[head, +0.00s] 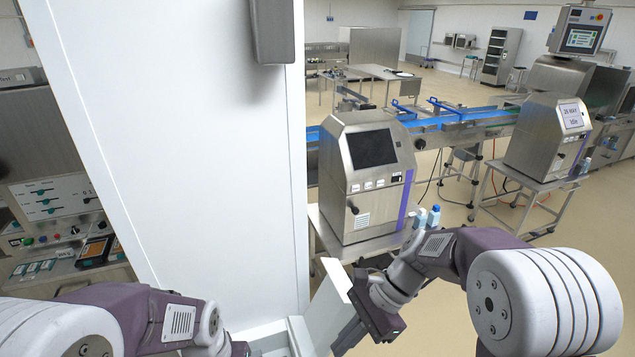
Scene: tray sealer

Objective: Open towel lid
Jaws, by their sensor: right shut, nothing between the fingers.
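A white tilted panel (328,310), which looks like the towel lid, stands at the bottom centre beside a pale frame at the foot of the large white column. I cannot tell how far it is open. My right gripper (347,338) is at the panel's right side, pointing down and left, shut with nothing in it. I cannot tell whether it touches the panel. My left arm comes in at the bottom left, and its gripper is below the picture's edge.
A tall white column (190,150) blocks much of the left and centre, with a grey box (272,30) at its top. A steel machine (368,175) on a stand is behind my right arm. A control panel (60,205) is at the left. Open floor lies at the right.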

